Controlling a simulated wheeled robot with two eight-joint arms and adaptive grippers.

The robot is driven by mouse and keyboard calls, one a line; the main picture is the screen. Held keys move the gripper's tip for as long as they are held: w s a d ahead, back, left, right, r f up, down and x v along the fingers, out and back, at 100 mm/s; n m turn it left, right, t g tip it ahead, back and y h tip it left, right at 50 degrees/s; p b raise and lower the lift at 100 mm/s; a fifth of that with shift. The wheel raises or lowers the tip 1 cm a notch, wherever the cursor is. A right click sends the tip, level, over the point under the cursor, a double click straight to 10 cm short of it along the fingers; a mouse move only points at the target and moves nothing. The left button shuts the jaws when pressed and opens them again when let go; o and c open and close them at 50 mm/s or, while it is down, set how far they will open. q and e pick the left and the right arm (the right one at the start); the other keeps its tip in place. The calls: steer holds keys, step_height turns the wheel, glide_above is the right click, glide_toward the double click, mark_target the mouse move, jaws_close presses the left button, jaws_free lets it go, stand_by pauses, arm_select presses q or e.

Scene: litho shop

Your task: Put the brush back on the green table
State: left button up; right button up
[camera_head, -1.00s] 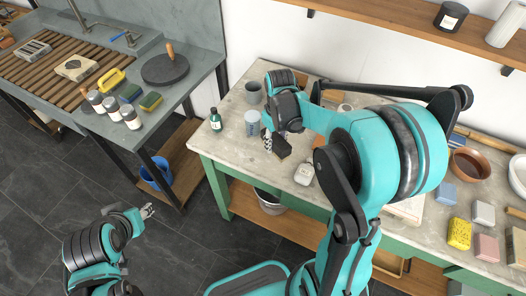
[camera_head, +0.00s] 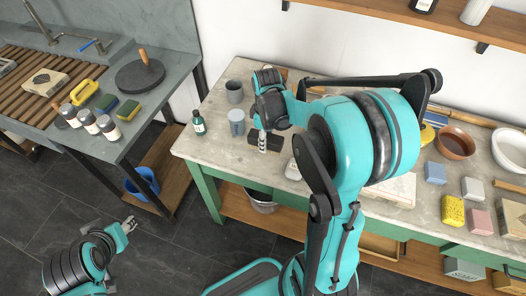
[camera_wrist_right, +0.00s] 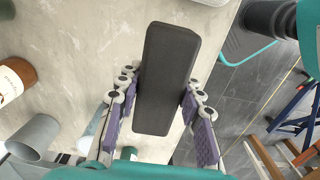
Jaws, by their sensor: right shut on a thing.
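The brush (camera_wrist_right: 167,78) shows as a dark oblong block in the right wrist view. My right gripper (camera_wrist_right: 162,112) is shut on it, with a finger pad at each long side. In the head view the right gripper (camera_head: 263,141) is over the front left part of the green table (camera_head: 222,150), which has a green frame and a pale worn top. The dark brush (camera_head: 254,138) is partly hidden by the fingers there. I cannot tell whether it touches the top. My left gripper (camera_head: 129,225) is low at the left, over the floor and away from the table; its opening is unclear.
A green bottle (camera_head: 198,123), a blue-grey cup (camera_head: 237,122) and a grey cup (camera_head: 234,92) stand left of the right gripper. Sponges, a brown bowl (camera_head: 455,143) and a white bowl (camera_head: 511,149) occupy the right side.

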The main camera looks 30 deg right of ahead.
steer(key=shift+w+a+f, duration=0.15)
steer(key=shift+a+f, duration=0.3)
steer(key=shift+a, duration=0.05)
steer(key=shift+f+b, duration=0.95)
steer(key=shift+f, duration=0.85)
steer(key=shift+f, duration=0.1)
steer(key=shift+f, duration=0.15)
steer(key=o, duration=1.1)
steer(key=shift+r, duration=0.2)
